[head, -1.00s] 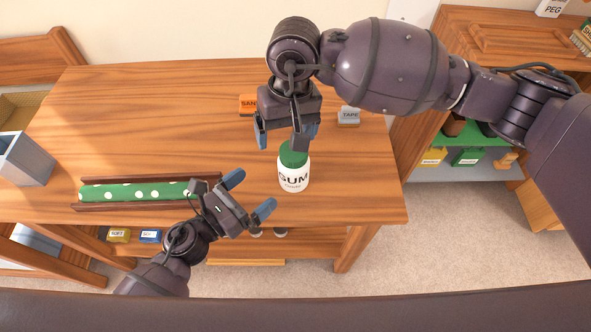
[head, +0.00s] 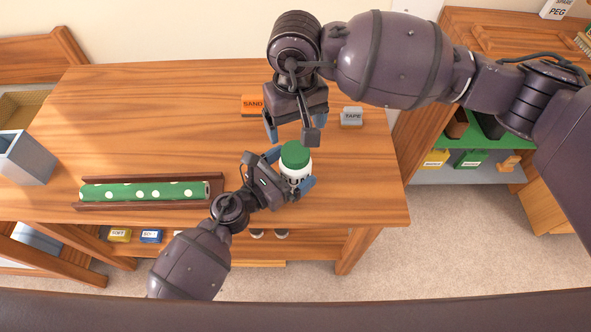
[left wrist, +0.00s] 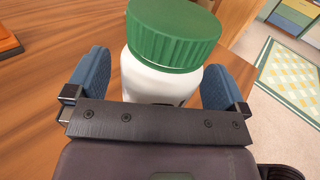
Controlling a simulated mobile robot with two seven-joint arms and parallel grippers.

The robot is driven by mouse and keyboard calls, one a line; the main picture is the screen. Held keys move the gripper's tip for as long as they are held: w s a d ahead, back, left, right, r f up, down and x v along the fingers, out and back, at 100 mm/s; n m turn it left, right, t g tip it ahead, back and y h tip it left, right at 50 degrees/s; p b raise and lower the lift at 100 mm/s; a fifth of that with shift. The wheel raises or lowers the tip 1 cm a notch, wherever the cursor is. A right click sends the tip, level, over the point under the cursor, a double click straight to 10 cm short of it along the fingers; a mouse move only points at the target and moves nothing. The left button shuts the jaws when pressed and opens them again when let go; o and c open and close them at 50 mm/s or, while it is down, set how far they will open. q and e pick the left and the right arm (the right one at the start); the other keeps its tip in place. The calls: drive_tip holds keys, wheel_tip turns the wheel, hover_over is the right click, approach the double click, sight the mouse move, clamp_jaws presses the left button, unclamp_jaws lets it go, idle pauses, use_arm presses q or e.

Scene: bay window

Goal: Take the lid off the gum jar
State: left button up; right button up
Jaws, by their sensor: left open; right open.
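The gum jar (head: 299,175) is white with a green lid (head: 295,154) seated on top. It stands upright near the table's right front. My left gripper (head: 290,170) is open, with one finger on each side of the jar's body. In the left wrist view the white jar (left wrist: 155,84) and its green lid (left wrist: 174,36) sit between the two blue fingers, with a small gap at the left finger. Contact at the right finger is hard to tell. My right gripper (head: 293,134) is open and empty, pointing down just above and behind the lid.
Shelves with small boxes stand at right. The table's middle is clear.

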use_arm(q)
drive_tip(key=shift+w+d, duration=0.3)
drive_tip(key=shift+d, duration=0.1)
